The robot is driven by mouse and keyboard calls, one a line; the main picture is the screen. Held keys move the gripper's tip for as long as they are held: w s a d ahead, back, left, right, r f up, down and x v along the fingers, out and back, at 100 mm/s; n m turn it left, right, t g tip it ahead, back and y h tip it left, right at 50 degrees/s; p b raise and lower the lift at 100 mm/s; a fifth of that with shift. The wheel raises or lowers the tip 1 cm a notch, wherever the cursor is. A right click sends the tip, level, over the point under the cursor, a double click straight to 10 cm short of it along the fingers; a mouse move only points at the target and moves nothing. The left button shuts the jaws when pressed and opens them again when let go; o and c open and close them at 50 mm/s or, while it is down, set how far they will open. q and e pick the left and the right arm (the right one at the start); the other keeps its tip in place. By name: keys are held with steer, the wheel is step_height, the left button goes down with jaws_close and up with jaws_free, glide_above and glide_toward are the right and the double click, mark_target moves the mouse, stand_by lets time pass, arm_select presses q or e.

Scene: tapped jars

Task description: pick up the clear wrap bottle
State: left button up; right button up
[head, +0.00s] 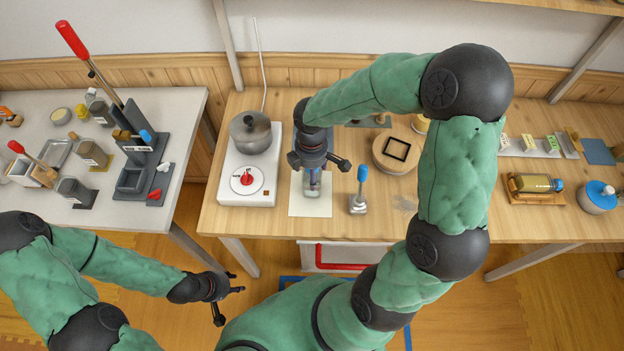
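A small clear bottle (312,187) with a bluish and pinkish tint stands on a white mat (310,208) at the table's front edge. I take it to be the clear wrap bottle; its upper part is hidden by my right gripper. My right gripper (320,165) points down right over it, with its fingers spread apart; I cannot tell whether they touch the bottle. My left gripper (230,303) is open and empty, low in front of the gap between the tables.
A hot plate (229,189) with a grey pot (251,133) stands left of the mat. A blue-topped bottle (359,190) stands close on the right. A round wooden board (396,152) is farther right. A yellowish bottle (535,183) lies on a wooden stand.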

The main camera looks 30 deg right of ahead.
steer(key=c, duration=0.8)
steer(key=shift+r, duration=0.15)
